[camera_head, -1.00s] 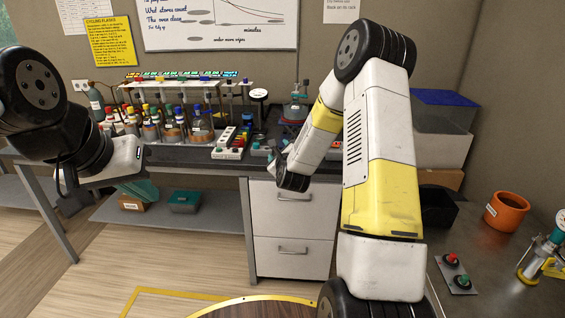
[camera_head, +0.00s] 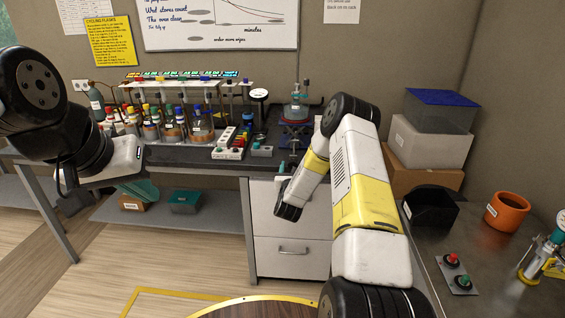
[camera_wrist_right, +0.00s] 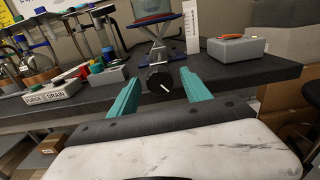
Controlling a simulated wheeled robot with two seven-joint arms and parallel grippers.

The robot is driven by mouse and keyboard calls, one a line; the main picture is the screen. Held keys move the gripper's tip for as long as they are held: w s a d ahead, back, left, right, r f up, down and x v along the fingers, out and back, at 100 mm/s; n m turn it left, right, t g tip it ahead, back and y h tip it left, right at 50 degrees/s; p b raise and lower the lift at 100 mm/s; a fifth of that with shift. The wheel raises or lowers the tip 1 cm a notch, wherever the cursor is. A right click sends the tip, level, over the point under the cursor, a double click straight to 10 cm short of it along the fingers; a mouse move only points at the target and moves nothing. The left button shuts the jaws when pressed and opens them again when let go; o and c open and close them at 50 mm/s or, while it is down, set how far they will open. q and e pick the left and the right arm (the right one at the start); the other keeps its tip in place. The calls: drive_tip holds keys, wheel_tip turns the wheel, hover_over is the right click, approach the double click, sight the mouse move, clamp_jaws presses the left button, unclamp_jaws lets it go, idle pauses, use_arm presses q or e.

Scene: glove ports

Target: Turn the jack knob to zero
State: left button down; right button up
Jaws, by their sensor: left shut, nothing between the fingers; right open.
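The jack knob (camera_wrist_right: 159,80) is a round black knob with a white pointer line, at the front of the lab jack near the bench edge. Its pointer slants toward the lower right. The lab jack (camera_wrist_right: 160,50) has blue plates and crossed legs; it also shows in the head view (camera_head: 297,126) with a flask on it. My right gripper (camera_wrist_right: 161,76) is open. In the wrist view the knob appears between its teal fingers, with no contact visible. In the head view my right gripper (camera_head: 283,170) is below the bench edge in the picture. My left gripper (camera_head: 140,190) is shut and empty at the left.
A purge/drain switch block (camera_wrist_right: 52,93) and a grey box (camera_wrist_right: 108,77) stand left of the jack. An upright white card (camera_wrist_right: 191,27) is beside it. A grey box with an orange top piece (camera_wrist_right: 236,47) is at the right. Bottles (camera_head: 170,130) crowd the bench's left.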

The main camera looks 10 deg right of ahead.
drive_tip(key=shift+w+d, duration=0.15)
drive_tip(key=shift+w, duration=0.25)
clamp_jaws()
drive_tip(key=shift+n, duration=0.3)
drive_tip(key=shift+r+n, duration=0.1)
drive_tip(key=shift+n, duration=3)
